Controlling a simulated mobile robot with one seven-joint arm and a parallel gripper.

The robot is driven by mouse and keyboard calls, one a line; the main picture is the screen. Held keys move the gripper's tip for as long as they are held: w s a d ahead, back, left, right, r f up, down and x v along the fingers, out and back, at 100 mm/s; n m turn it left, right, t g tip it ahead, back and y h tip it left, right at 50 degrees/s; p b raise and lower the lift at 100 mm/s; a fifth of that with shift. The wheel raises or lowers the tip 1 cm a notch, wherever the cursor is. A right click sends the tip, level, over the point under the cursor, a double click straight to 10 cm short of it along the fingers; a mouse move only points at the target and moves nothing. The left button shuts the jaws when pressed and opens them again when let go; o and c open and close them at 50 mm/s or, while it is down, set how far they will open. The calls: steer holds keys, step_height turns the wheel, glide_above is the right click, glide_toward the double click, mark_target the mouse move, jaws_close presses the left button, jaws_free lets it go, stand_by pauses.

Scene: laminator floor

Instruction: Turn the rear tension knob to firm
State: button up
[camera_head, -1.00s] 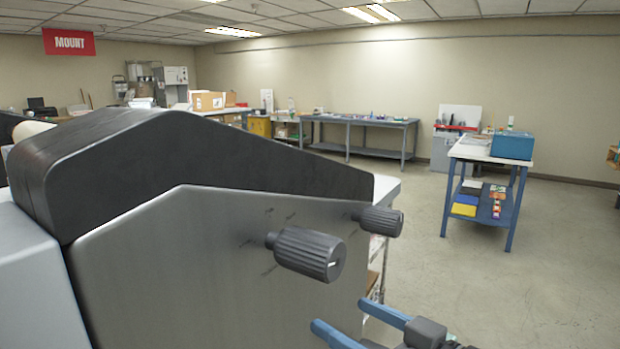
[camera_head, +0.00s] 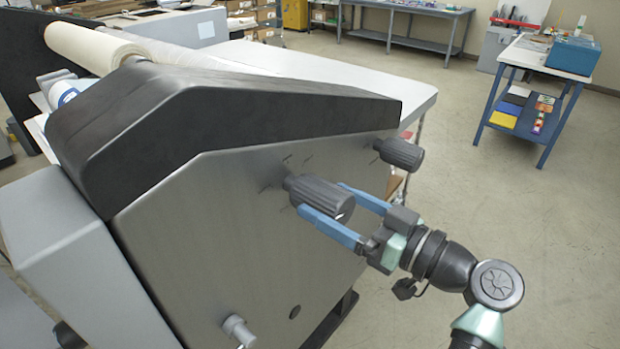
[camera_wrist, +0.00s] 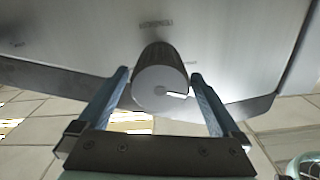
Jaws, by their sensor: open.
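Two dark ribbed knobs stick out of the laminator's grey side panel (camera_head: 215,225). The nearer knob (camera_head: 318,193) is at mid-picture in the head view; the farther knob (camera_head: 402,153) is to its right, near the panel's end. My gripper (camera_head: 322,198) is open, with one blue finger on each side of the nearer knob. In the wrist view, this knob's round face (camera_wrist: 158,92) sits between the spread fingers, with gaps on both sides. A white pointer mark on the face points right. Small scale marks around the knob are too blurred to read.
A black sloped cover (camera_head: 225,110) tops the side panel. A small grey handle (camera_head: 238,330) sticks out lower down. A white-topped table (camera_head: 320,75) stands behind the machine. A blue-legged table (camera_head: 540,62) is farther right, with open floor between.

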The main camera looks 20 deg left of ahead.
mark_target(310, 191)
steer(key=p+x, duration=0.1)
steer(key=x, duration=0.4)
steer(key=shift+d, duration=0.1)
steer(key=c, duration=1.3)
